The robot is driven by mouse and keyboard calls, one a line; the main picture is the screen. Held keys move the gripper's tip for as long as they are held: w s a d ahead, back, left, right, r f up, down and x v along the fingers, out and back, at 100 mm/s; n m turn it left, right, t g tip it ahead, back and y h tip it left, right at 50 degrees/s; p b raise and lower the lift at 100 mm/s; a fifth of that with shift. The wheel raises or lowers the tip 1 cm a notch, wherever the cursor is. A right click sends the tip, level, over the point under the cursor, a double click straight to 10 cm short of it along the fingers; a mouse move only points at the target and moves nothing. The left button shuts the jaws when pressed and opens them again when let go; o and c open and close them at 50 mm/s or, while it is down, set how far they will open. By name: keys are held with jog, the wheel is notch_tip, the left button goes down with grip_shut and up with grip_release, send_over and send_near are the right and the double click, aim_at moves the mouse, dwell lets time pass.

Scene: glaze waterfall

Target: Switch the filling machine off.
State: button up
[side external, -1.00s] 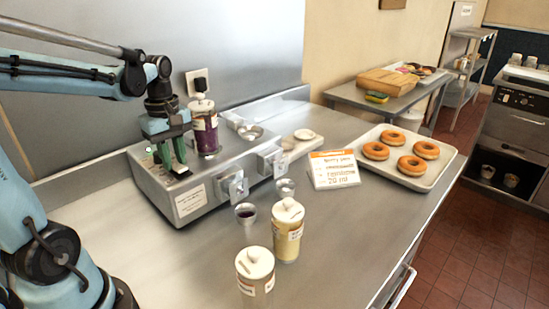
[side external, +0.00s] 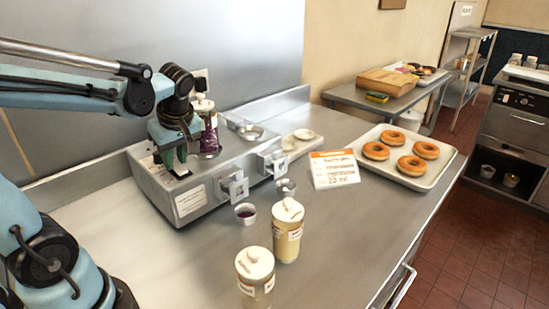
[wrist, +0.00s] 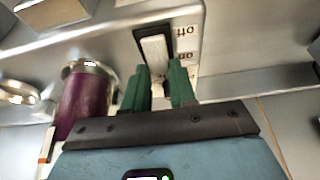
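The filling machine (side external: 160,190) is a metal box on the counter, with a purple jar (side external: 209,138) standing on it. Its switch (wrist: 154,52) is a white rocker in a black frame, with "off" and "on" labels upside down beside it in the wrist view. My gripper (wrist: 159,72) has two green fingers with a narrow empty gap between them. The fingertips are at the "on" end of the rocker; I cannot tell whether they touch it. In the side view my gripper (side external: 178,168) is tilted over the machine's left end and hides most of the switch area.
Two lidded jars (side external: 287,235) (side external: 256,280) and a small cup of purple filling (side external: 245,213) stand in front of the machine. A sign (side external: 334,170) and a tray (side external: 445,170) of donuts are to the right.

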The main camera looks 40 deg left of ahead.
jog(key=o, duration=0.4)
jog(key=shift+o, duration=0.2)
jog(key=shift+r, duration=0.1)
jog(key=v, duration=1.2)
jog(key=d+f+m+t+h, duration=0.2)
jog(key=d+f+m, duration=0.3)
jog(key=m, duration=0.4)
jog(key=w+d+f+m+t+h, duration=0.1)
jog(key=d+f+m+t, duration=0.3)
jog(key=m, duration=0.5)
notch_tip(320, 180, down, 3)
jog(key=shift+d+r+t+h, duration=0.2)
jog(key=shift+d+t+h, duration=0.2)
jog(key=shift+t+h, duration=0.15)
